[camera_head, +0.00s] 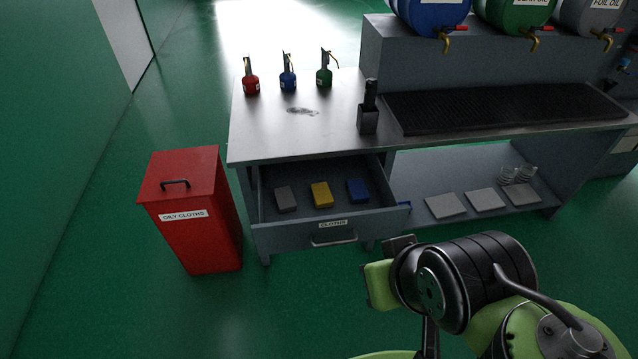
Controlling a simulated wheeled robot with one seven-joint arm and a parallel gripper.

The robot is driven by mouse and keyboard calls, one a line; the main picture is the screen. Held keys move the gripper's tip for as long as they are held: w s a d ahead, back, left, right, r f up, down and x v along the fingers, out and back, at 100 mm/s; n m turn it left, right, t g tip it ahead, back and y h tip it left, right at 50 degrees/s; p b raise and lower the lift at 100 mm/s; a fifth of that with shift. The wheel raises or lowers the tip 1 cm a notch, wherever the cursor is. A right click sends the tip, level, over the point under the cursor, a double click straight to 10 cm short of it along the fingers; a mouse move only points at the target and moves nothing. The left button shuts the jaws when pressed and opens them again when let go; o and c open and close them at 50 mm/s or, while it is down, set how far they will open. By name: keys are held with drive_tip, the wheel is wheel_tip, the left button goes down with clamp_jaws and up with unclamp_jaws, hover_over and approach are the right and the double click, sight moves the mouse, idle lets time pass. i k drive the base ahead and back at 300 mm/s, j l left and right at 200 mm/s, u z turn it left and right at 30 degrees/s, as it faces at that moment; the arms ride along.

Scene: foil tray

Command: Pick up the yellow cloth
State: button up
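The yellow cloth (321,195) is a small folded block lying in the open drawer (273,235) labelled "cloths". It lies between a grey cloth (286,199) on its left and a blue cloth (357,190) on its right, with gaps between them. My arm shows at the lower right. The end of my arm is to the right of and nearer than the drawer front, apart from the cloths. My gripper's fingers cannot be made out clearly, so whether it is open or shut does not show.
A red lidded bin (190,215) labelled "oily cloths" stands left of the metal bench (330,130). Red, blue and green oil cans stand on the bench top, with a dark block holder (368,122) above the drawer. Flat grey pads lie on the lower shelf (415,195).

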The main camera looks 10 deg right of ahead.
sight(322, 194)
drive_tip(key=i+j+u, duration=0.1)
drive_tip(key=i+u, duration=0.35)
drive_tip(key=i, duration=0.2)
drive_tip(key=i+l+u, duration=0.1)
drive_tip(key=i+u, duration=0.35)
drive_tip(key=i, duration=0.2)
